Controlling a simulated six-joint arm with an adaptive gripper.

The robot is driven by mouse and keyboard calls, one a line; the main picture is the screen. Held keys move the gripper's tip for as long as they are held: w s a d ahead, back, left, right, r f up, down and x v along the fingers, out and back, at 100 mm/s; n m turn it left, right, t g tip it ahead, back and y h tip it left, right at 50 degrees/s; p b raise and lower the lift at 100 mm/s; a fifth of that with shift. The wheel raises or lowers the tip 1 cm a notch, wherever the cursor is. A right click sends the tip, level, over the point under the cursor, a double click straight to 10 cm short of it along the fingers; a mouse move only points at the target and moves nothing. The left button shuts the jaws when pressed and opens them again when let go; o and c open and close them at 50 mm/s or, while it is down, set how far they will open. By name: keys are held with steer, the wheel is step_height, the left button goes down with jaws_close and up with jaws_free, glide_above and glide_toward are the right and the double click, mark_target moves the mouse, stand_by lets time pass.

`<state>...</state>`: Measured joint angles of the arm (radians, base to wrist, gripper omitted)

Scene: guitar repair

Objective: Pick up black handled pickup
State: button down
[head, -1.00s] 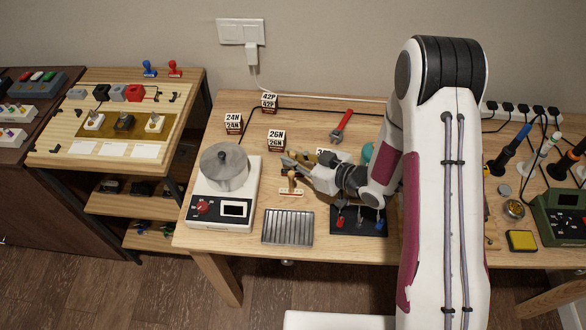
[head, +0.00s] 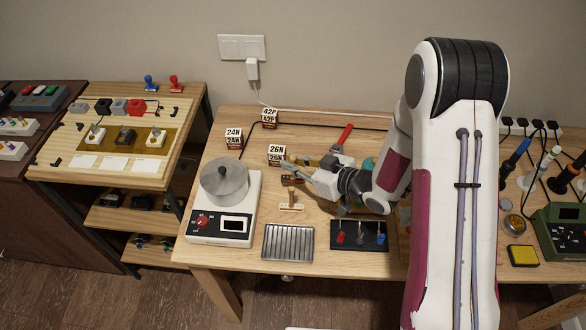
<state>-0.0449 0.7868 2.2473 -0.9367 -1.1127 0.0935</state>
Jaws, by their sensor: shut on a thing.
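My gripper (head: 287,164) is over the middle of the workbench, its fingers pointing left, just in front of the 26N box. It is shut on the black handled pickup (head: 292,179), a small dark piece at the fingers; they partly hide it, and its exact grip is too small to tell. A cream handled pickup (head: 291,200) stands on the bench just in front of it, apart from the gripper. Another black-topped pickup (head: 125,136) sits between two white ones on the wooden rack (head: 60,165) at the left.
A white winder or scale with a round metal pot (head: 224,180) stands left of my gripper. A ridged metal tray (head: 288,243) and a black stand with coloured tools (head: 358,236) lie in front. Number boxes (head: 277,155) and a red-handled wrench (head: 345,134) are behind.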

steer(key=shift+r, duration=2.9)
